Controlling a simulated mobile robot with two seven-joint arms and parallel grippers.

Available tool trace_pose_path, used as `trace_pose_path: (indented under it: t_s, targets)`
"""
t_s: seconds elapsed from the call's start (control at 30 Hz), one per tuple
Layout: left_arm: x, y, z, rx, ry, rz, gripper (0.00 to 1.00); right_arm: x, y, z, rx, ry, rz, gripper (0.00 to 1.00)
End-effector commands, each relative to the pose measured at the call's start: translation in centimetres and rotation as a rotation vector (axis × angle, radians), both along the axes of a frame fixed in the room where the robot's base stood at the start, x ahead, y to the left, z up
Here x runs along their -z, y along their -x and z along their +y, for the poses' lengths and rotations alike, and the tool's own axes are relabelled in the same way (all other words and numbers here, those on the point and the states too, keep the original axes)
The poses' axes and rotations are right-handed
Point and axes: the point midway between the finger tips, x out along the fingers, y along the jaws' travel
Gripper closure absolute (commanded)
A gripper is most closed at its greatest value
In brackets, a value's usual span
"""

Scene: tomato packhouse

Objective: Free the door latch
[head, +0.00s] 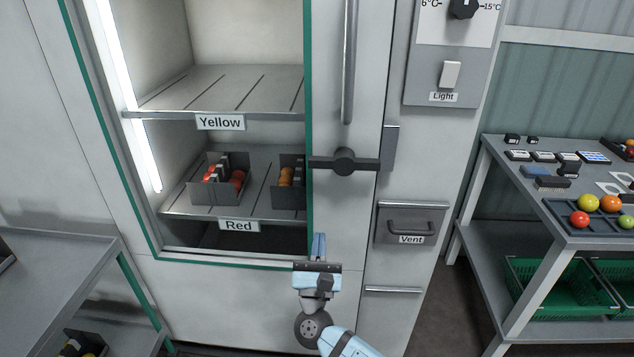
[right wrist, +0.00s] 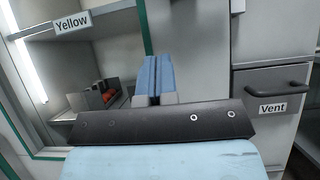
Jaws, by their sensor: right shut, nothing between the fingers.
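The door latch (head: 344,162) is a dark grey bar on a round hub, lying level across the door's right frame, in the head view. Its right end reaches towards a small grey plate (head: 390,147) on the cabinet's edge. The door (head: 349,231) appears closed, with a tall grey handle (head: 349,60) above the latch. My right gripper (head: 319,246) is below the latch and apart from it, fingers up, shut and empty. Its closed blue fingers also show in the right wrist view (right wrist: 156,77), where the latch is not clearly seen. My left gripper is out of view.
Right of the door are a Vent drawer (head: 411,224) and a Light switch (head: 450,75). Behind the glass, shelves labelled Yellow (head: 220,122) and Red (head: 239,225) show; boxes of tomatoes stand on the Red one. Tables flank the cabinet at left (head: 60,243) and right (head: 510,190).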

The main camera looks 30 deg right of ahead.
Motion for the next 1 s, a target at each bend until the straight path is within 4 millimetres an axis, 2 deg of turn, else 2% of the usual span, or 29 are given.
trace_pose_path:
  t_s: [0.23, 0.37, 0.77, 0.9, 1.0]
  targets:
    - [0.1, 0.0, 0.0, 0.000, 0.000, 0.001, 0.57, -0.3, -0.2, -0.2, 0.001, 0.002, 0.000, 1.00]
    - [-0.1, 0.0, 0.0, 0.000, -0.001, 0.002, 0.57, -1.2, -1.3, -0.8, 0.003, 0.004, -0.002, 1.00]
    - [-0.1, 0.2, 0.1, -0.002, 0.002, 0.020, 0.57, -5.8, -7.1, -4.4, 0.001, 0.005, -0.001, 1.00]
    - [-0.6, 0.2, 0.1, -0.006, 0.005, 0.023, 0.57, -8.0, -7.5, -4.6, 0.000, 0.003, -0.001, 1.00]
    - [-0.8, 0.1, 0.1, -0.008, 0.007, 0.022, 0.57, -8.9, -7.6, -4.7, 0.001, 0.004, 0.000, 1.00]
